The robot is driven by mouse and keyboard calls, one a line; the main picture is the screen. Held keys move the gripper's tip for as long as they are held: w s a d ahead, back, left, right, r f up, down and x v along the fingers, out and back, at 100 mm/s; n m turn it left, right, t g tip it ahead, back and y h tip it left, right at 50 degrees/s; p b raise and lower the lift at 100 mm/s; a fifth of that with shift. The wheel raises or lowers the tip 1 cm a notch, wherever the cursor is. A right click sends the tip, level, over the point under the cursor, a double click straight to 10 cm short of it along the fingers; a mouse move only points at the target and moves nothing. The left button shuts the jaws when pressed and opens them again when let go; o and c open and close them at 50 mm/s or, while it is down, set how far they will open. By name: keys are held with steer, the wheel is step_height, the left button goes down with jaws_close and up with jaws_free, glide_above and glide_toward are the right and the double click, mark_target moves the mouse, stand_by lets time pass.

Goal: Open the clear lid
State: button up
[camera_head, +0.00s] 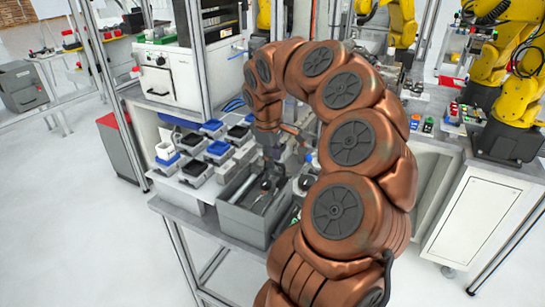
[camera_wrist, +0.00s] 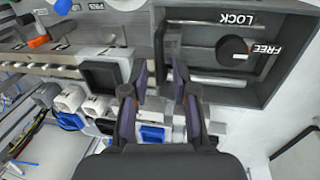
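I cannot pick out a clear lid in either view. My gripper (camera_wrist: 160,84) is open, its two dark fingers apart with nothing visible between them. In the wrist view its fingertips are beside the wall of a grey tray (camera_wrist: 298,62). In this tray are a round black knob (camera_wrist: 233,50), metal rods and the words LOCK and FREE, seen upside down. In the head view the grey tray (camera_head: 238,217) stands at the bench's front edge, and my gripper (camera_head: 276,158) is above its back part. My copper-coloured arm hides much of the bench to the right.
Several small boxes with black or blue tops stand left of the tray, such as a black-topped one (camera_head: 196,170). A white machine (camera_head: 172,80) stands at the back left. Yellow robot arms (camera_head: 515,85) stand at the right. The floor at the front left is clear.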

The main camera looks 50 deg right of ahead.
jaws_close()
